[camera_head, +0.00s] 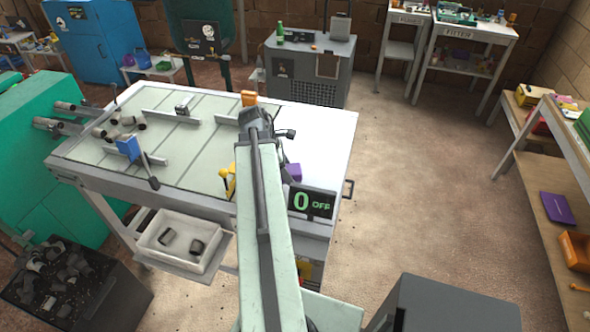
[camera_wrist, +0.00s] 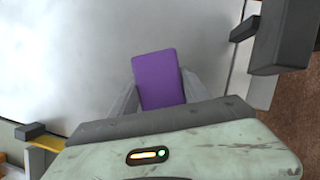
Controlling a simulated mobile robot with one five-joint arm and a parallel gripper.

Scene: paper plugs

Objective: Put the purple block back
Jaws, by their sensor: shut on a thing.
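The purple block (camera_wrist: 158,72) stands out in the middle of the wrist view, between the two grey fingers of my gripper (camera_wrist: 160,82). My gripper is shut on it, with the fingers along its left and right sides. Its near end is hidden by my gripper's body. Behind it lies a pale grey-white surface. In the head view, a small purple piece (camera_head: 293,171) shows just right of my arm, over the right part of the white worktable (camera_head: 330,128). My arm hides most of the gripper there.
A display reading 0 OFF (camera_head: 312,202) is at the table's front right. A blue block (camera_head: 128,147), an orange block (camera_head: 249,98) and a yellow piece (camera_head: 228,180) are on the table. A flat purple panel (camera_head: 557,208) lies on the right bench (camera_head: 545,180). Open floor lies between.

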